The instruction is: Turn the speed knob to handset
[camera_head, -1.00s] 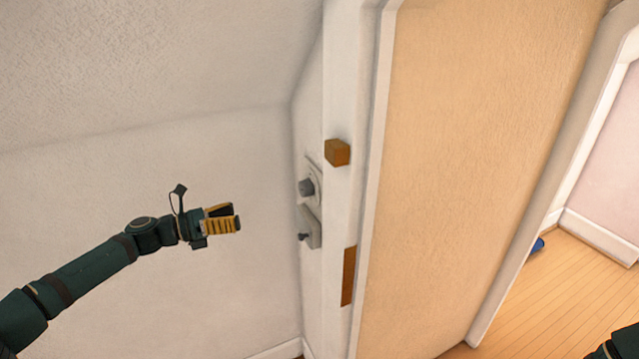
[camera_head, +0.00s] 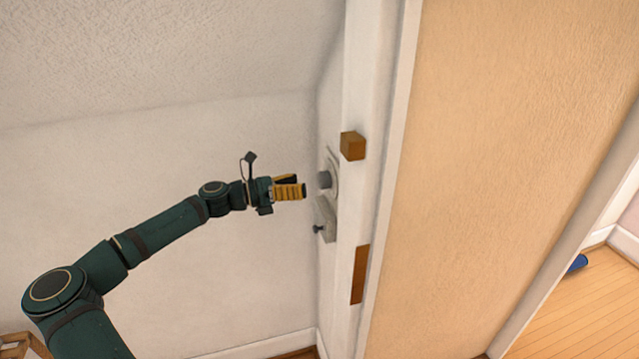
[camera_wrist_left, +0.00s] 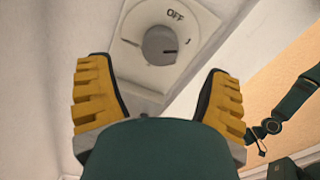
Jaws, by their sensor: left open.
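The speed knob (camera_head: 324,179) is a grey round knob on a pale plate on the narrow wall beside the door frame. In the left wrist view the knob (camera_wrist_left: 160,46) shows a dark mark pointing right, and its plate (camera_wrist_left: 195,60) reads "OFF" above it. A second letter to the right is only partly readable. No word "handset" can be read. My left gripper (camera_head: 303,190) is open and empty, just left of the knob and apart from it. In the left wrist view its yellow fingers stand on either side, below the knob.
A second grey box with a small dark knob (camera_head: 318,229) sits just below. A brown wooden block (camera_head: 352,146) sticks out above right, and a brown strip (camera_head: 359,275) lies below on the white frame. The sloped ceiling (camera_head: 160,50) hangs over the left.

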